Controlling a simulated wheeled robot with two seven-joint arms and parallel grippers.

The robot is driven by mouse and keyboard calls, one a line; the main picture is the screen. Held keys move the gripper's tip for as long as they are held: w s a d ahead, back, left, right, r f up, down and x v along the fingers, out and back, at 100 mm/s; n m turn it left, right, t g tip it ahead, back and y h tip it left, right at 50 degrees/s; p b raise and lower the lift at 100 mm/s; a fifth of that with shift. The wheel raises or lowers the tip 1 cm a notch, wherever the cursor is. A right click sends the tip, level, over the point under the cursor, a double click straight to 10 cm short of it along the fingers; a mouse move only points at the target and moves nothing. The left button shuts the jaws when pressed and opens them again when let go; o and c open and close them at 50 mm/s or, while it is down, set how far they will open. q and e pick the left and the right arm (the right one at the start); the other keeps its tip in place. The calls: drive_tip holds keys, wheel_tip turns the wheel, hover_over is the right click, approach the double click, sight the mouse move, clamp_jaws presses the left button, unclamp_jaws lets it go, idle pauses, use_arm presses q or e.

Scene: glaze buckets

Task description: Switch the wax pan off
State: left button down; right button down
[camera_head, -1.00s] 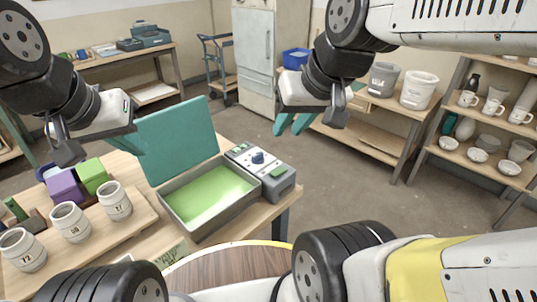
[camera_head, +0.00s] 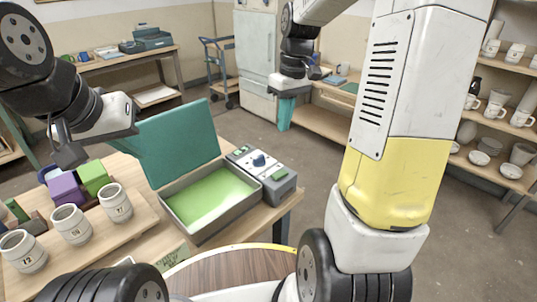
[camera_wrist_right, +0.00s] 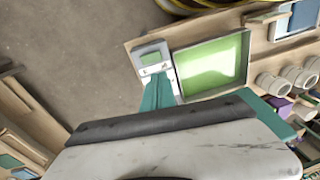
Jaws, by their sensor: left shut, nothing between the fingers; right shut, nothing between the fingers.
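The wax pan (camera_head: 166,203) is a grey tray of green wax on the wooden table, with its teal lid (camera_head: 178,140) standing open behind it. Its grey control box (camera_head: 280,190) is attached at the right, with a blue knob and green parts on top. The control box (camera_wrist_right: 153,57) and the pan (camera_wrist_right: 247,62) also show in the right wrist view. My right gripper (camera_head: 284,125) is shut and empty, apart from the box, beyond it in the head view. Its teal fingers (camera_wrist_right: 158,92) overlap the box's lower edge in the wrist view. My left gripper (camera_head: 131,146) is shut and empty in front of the lid.
Several pale cups (camera_head: 71,223) stand on a board left of the pan, with purple (camera_head: 66,188) and green (camera_head: 93,176) blocks behind. A round wooden top (camera_head: 230,272) is in front. Shelves with crockery (camera_head: 490,150) stand at the right. The floor beyond the table is open.

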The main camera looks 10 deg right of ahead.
sight(276, 176)
drive_tip(key=w+f, duration=0.1)
drive_tip(key=w+f+g, duration=0.1)
drive_tip(key=shift+d+f+n, duration=0.35)
drive_tip(key=shift+f+n, duration=0.05)
drive_tip(key=f, duration=0.4)
drive_tip(key=a+f, duration=0.1)
drive_tip(key=f, duration=0.4)
drive_tip(key=s+a+f, duration=0.1)
drive_tip(key=f, duration=0.4)
drive_tip(key=shift+s+f, duration=0.15)
drive_tip(key=shift+f, duration=0.05)
